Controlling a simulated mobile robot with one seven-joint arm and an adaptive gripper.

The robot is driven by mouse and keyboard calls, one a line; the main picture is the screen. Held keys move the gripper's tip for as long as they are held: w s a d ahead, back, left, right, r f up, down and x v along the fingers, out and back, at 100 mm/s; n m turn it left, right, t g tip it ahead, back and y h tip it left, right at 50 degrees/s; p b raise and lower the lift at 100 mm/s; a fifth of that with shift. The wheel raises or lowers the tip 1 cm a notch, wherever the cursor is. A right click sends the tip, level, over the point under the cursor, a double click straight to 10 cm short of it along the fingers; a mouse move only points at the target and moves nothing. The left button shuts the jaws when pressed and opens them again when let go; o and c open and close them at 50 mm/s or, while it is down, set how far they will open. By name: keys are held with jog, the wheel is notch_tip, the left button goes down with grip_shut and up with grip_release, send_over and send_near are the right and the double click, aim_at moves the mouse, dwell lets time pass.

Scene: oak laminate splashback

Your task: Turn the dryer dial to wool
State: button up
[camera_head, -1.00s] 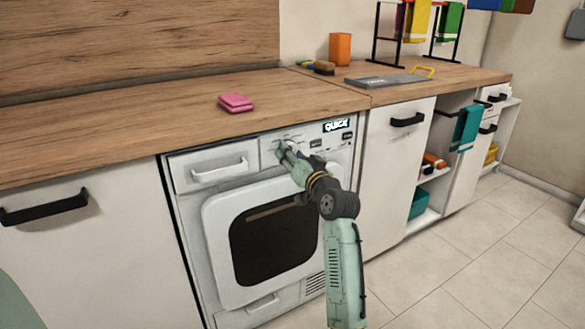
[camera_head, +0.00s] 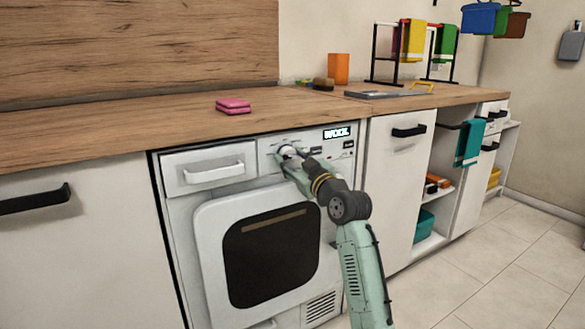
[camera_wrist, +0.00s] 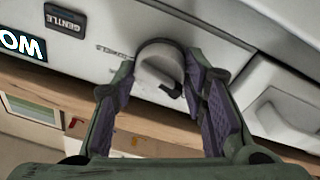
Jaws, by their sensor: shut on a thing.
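The white dryer (camera_head: 268,215) stands under the counter, and its lit display (camera_head: 337,133) reads "WOOL" in the head view. Its round dial (camera_head: 288,152) is on the control panel, partly hidden by my gripper (camera_head: 284,158). In the wrist view the pale dial (camera_wrist: 160,70) has a dark notch on its lower right edge and sits between the two fingers of my gripper (camera_wrist: 158,90). My gripper is shut on the dial. The display in the wrist view (camera_wrist: 22,46) is cut off by the frame edge, with "OM" in view.
A drawer handle (camera_head: 214,173) sticks out left of the dial. Pink sponges (camera_head: 233,106) lie on the wooden counter (camera_head: 130,128) above. Open floor (camera_head: 500,265) lies to the right.

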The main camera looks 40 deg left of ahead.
jog(key=shift+n, duration=0.4)
jog(key=o, duration=1.2)
jog(key=shift+c, duration=0.2)
jog(key=shift+d, duration=0.15)
jog(key=v, duration=1.1)
jog(key=shift+s+d, duration=0.2)
jog(key=shift+d, duration=0.15)
